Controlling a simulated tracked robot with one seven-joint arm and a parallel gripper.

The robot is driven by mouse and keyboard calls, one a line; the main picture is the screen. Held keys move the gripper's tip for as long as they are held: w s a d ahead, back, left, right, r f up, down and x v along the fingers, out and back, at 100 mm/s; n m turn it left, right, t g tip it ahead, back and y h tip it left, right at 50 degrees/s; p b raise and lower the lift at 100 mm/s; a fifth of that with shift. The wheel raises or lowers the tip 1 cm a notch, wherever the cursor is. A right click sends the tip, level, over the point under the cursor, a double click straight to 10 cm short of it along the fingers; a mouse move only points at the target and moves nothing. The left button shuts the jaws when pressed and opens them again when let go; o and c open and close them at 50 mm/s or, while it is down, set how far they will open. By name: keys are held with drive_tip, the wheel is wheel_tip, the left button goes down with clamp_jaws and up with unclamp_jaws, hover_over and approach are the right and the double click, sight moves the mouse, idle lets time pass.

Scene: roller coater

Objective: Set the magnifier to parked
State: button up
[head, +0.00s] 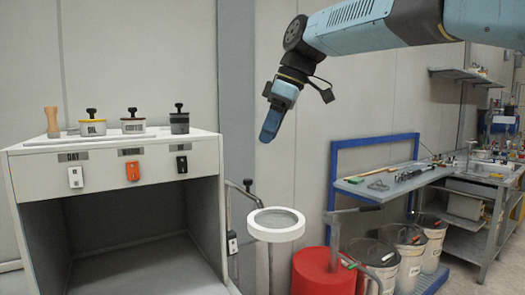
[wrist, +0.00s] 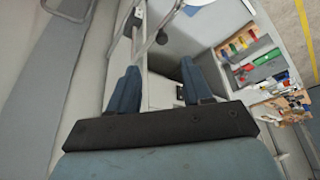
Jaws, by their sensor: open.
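The magnifier (head: 275,225) is a thick white ring around a grey lens, lying nearly level beside the white cabinet in the head view. A jointed grey arm with a dark knob (head: 248,184) stands to its left. My gripper (head: 270,124) points downward above the magnifier in the picture, clear of it, with blue fingers. In the wrist view my gripper (wrist: 158,82) has its two fingers spread apart with nothing held between them. A dark knob (wrist: 162,37) on grey bars shows beyond the fingertips; I cannot tell whether the white ring shows there.
The white cabinet (head: 120,151) at left carries several jars and labelled switches. A red drum (head: 322,272) stands right of the magnifier, with several pale buckets (head: 375,260) beyond. A blue-framed workbench (head: 385,182) holds tools. The space around my gripper is clear.

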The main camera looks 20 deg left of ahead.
drive_tip(key=shift+v, duration=1.2)
